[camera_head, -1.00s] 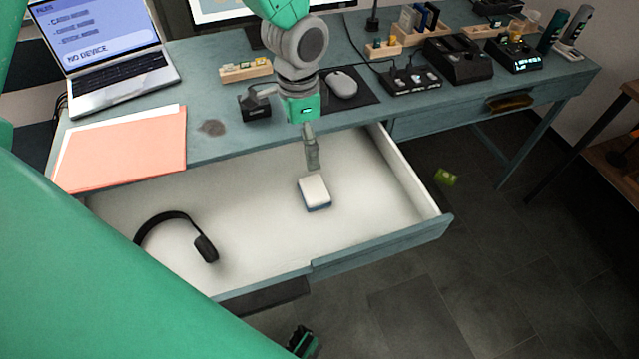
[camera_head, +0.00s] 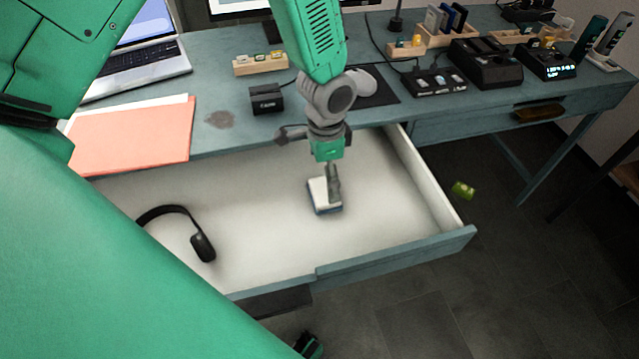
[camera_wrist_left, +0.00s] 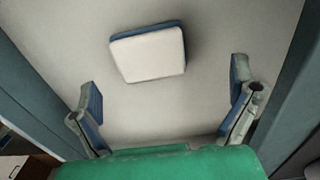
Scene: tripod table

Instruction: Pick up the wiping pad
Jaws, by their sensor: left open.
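The wiping pad (camera_head: 318,193) is a small white block with a blue underside. It lies on the white floor of the open drawer (camera_head: 257,210). My left gripper (camera_head: 334,186) points down into the drawer over the pad and hides part of it. In the left wrist view the pad (camera_wrist_left: 150,54) lies ahead of the fingertips, roughly midway between the two spread fingers. My left gripper (camera_wrist_left: 166,90) is open with nothing between its fingers. I cannot tell whether the fingers touch the pad. My right gripper is not in view.
Black headphones (camera_head: 190,228) lie in the drawer's left part. The drawer's front wall (camera_head: 400,254) and right side wall (camera_head: 425,180) bound the space. Above stand a folder (camera_head: 135,135), a laptop (camera_head: 145,60) and a small black box (camera_head: 266,99) on the desk.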

